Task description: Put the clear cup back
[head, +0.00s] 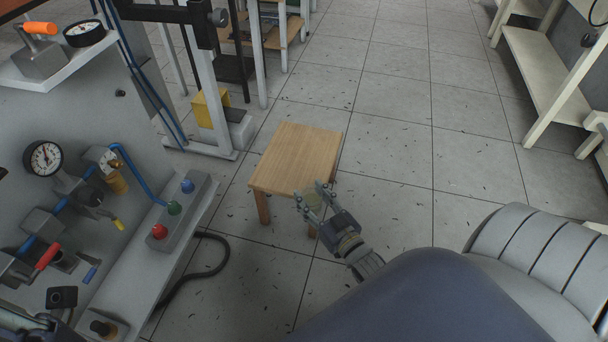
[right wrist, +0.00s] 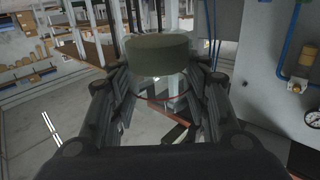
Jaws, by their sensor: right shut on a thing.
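The clear cup (head: 313,203) shows as a small, greenish see-through shape between the fingers of my right gripper (head: 310,192). My right gripper is shut on it. In the right wrist view the cup (right wrist: 160,56) is a wide, dull green-grey round body between the fingertips (right wrist: 160,78). In the head view the cup and fingertips overlap the near right corner of a small wooden table (head: 297,155). I cannot tell how high the cup is relative to the tabletop. The visible tabletop is bare. My left gripper is not in view.
A grey pneumatic panel with a gauge (head: 43,158), blue hoses and a button box (head: 181,212) stands at the left. A black cable (head: 212,270) lies on the floor beside it. White shelving (head: 545,75) is at the far right. The tiled floor between is largely clear, with small dark scraps.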

